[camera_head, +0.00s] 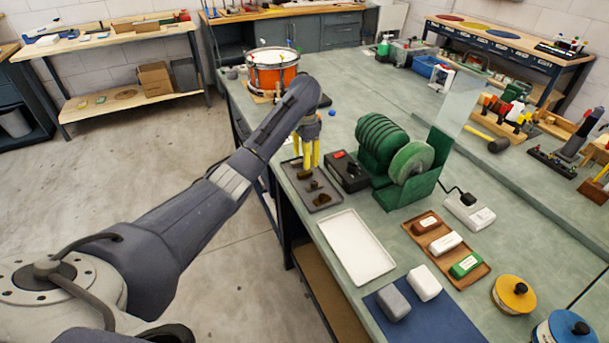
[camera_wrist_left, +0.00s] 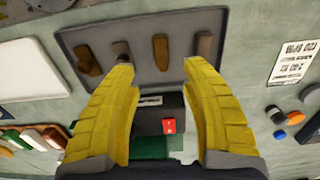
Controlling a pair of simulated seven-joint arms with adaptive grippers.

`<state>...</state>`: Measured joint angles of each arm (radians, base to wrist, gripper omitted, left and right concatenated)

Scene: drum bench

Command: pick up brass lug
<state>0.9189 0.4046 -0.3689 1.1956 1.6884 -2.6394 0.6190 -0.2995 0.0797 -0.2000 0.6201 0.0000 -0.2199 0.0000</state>
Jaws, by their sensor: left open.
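A dark grey tray (camera_head: 300,189) lies on the bench and holds several small brown and brass-coloured lugs. In the left wrist view the tray (camera_wrist_left: 140,28) fills the upper middle, with a brass lug (camera_wrist_left: 160,48) midway between the fingers and darker ones on either side. Another brassy lug (camera_wrist_left: 86,60) sits at the tray's left. My left gripper (camera_head: 307,162), with yellow fingers, points down over the tray's far end. Its fingers are spread, with nothing between them (camera_wrist_left: 160,76). In the head view, the fingers partly hide the far lugs. My right gripper is in neither view.
A white tray (camera_head: 356,247) lies nearer. A red drum (camera_head: 273,72) stands farther back. The bench edge runs close along the tray's left.

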